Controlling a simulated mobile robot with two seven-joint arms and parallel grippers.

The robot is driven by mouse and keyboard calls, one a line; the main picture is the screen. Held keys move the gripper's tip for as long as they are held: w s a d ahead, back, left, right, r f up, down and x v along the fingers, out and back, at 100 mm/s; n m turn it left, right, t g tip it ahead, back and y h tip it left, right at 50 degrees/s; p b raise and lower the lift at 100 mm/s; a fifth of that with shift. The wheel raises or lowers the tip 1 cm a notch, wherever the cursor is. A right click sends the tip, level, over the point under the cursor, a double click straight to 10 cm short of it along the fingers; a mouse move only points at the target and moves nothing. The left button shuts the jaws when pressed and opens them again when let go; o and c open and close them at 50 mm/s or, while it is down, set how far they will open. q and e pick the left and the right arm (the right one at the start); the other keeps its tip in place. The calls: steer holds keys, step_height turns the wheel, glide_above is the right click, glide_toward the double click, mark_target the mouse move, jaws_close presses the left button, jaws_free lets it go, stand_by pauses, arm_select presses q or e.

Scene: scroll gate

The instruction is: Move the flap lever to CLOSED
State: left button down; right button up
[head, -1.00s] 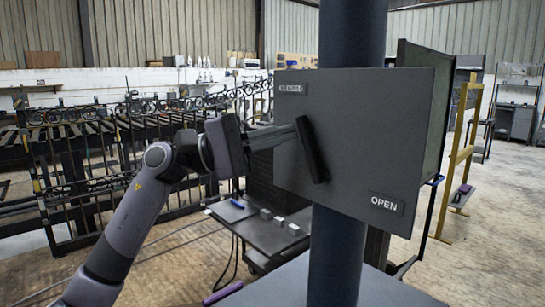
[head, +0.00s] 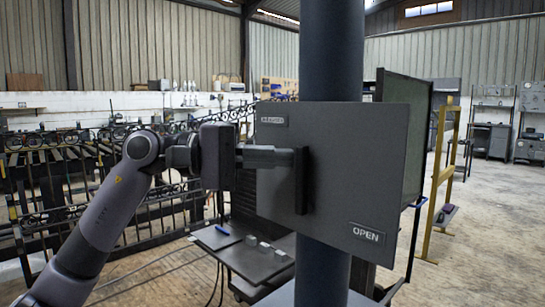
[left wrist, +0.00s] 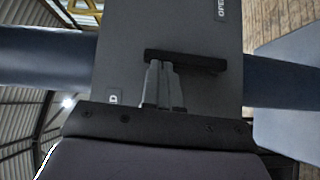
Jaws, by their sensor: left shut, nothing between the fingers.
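The flap lever (head: 301,181) is a black bar on the face of a dark grey panel (head: 352,165). It stands about upright in the head view, and also shows in the left wrist view (left wrist: 195,62). A partly blurred label (head: 273,120) sits at the panel's upper left, and an OPEN label (head: 367,233) at its lower right. My left gripper (head: 292,157) is shut and empty. Its fingertips (left wrist: 159,66) are at the lever's left side, nearer its upper end; they look to touch it. My right gripper is out of view.
The panel is mounted on a thick dark post (head: 322,272). A low dark cart (head: 250,262) with small grey blocks stands behind it. A yellow frame (head: 440,185) stands to the right. Open floor lies at the right.

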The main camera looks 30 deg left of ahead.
arm_select(q)
steer(key=b+v, duration=0.1)
steer(key=v, duration=0.6)
stand_by(0.3)
stand_by(0.5)
